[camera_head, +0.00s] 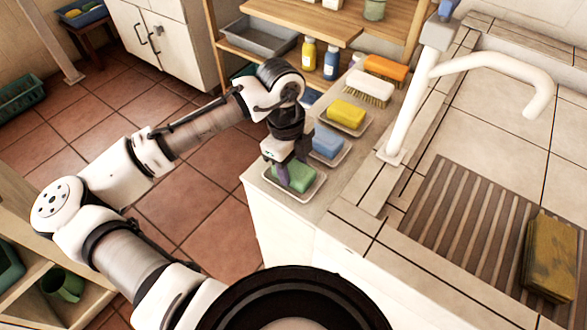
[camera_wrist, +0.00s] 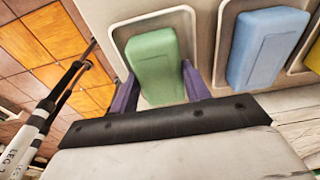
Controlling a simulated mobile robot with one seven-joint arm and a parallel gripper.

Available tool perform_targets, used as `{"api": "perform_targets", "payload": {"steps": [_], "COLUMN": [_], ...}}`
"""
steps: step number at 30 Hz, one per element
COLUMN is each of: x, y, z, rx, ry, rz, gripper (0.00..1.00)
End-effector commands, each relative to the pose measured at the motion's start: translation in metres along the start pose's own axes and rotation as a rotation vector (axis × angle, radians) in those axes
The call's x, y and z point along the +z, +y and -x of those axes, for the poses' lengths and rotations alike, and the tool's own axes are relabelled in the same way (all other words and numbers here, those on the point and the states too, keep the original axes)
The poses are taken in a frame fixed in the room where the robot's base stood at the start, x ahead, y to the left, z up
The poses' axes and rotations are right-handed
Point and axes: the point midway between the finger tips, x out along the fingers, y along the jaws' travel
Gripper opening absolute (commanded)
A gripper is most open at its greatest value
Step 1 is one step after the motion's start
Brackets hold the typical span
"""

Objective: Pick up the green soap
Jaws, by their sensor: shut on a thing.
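The green soap (camera_head: 299,177) lies in a pale dish (camera_head: 309,191) at the near left end of the tiled counter. My gripper (camera_head: 296,172) points down over this dish, with its purple fingers on either side of the soap. In the wrist view the green soap (camera_wrist: 155,66) sits between the two fingers (camera_wrist: 160,90), and the jaws are shut on it. The soap still appears within the dish's rim (camera_wrist: 190,12); I cannot tell whether it touches the bottom. My wrist hides part of the soap in the head view.
A blue soap (camera_head: 327,142) and a yellow soap (camera_head: 346,114) lie in dishes farther back. Beyond them are a white brush (camera_head: 369,88) and an orange brush (camera_head: 386,68). A white faucet (camera_head: 405,105) rises on the right, beside a slatted mat (camera_head: 450,230).

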Motion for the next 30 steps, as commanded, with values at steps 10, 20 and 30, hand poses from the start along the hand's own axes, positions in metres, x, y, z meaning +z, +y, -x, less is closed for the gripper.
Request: {"api": "perform_targets", "payload": {"steps": [10,20,30], "x": [-0.002,-0.014,-0.022], "y": [-0.001,-0.001,0.000], "z": [0.020,0.112,0.185], "rx": [-0.002,-0.004,0.000], "ry": [-0.001,-0.002,-0.003], "rz": [0.000,-0.003,0.001], "gripper": [0.19,0.19,0.19]}}
